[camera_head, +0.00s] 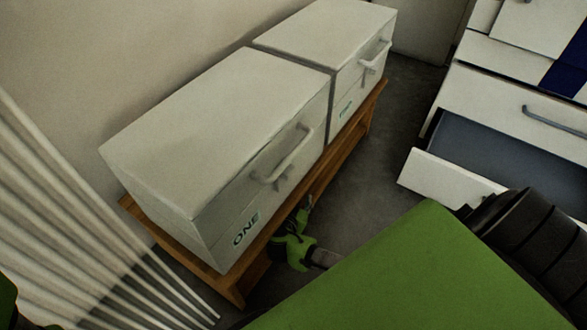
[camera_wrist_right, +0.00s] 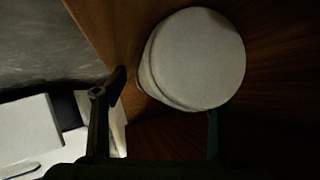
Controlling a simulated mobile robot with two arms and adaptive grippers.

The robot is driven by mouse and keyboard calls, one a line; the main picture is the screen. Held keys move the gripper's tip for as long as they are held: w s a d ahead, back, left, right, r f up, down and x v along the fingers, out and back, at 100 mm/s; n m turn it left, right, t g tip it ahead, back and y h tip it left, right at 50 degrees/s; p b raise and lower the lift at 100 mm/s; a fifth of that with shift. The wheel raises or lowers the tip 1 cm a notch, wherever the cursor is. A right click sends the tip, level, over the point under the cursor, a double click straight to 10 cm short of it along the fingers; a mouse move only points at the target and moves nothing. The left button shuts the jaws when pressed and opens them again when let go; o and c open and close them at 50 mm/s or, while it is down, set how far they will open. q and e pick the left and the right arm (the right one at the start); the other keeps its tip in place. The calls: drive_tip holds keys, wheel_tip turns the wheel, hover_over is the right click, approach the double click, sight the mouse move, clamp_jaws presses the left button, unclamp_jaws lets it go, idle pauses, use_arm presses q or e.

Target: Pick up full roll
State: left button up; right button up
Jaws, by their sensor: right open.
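A white cylinder, which looks like the full roll (camera_wrist_right: 200,58), shows its round end in the right wrist view, against brown wooden surfaces. In the head view the roll is hidden. My right gripper (camera_wrist_right: 165,100) is open, with one dark finger left of the roll and the other at its lower right edge. I cannot tell whether either finger touches the roll. In the head view the green right gripper (camera_head: 300,212) is low beside the wooden bench, its tips partly hidden in shadow. My left gripper is not in view.
Two white chests (camera_head: 215,125) with handles stand on the wooden bench (camera_head: 350,135). White bars (camera_head: 60,190) lean at the left. A white drawer unit (camera_head: 500,90) with an open drawer (camera_head: 450,172) stands at the right. Grey floor (camera_head: 375,150) between is clear.

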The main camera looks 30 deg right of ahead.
drive_tip(key=c, duration=1.4)
